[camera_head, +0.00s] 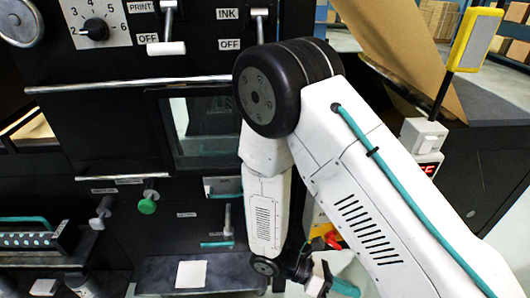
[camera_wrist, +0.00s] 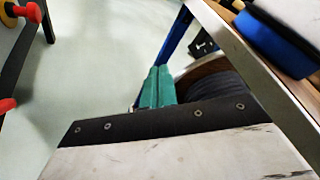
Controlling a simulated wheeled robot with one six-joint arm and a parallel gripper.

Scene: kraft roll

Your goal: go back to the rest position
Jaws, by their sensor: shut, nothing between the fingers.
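My white arm reaches down across the middle and right of the head view. My gripper (camera_head: 343,287) is at the lower edge there, partly cut off by the frame. In the wrist view my gripper (camera_wrist: 157,88) shows as two teal fingers lying side by side, shut and with nothing seen between them. A brown kraft paper sheet (camera_head: 400,50) slopes down behind my arm at the upper right of the head view.
The black machine front (camera_head: 105,110) fills the left, with a dial (camera_head: 95,30), PRINT and INK levers and a green knob (camera_head: 147,206). A yellow-framed panel (camera_head: 475,40) stands at right. In the wrist view, pale floor (camera_wrist: 110,50) lies left of the fingers; a blue object (camera_wrist: 275,45) is upper right.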

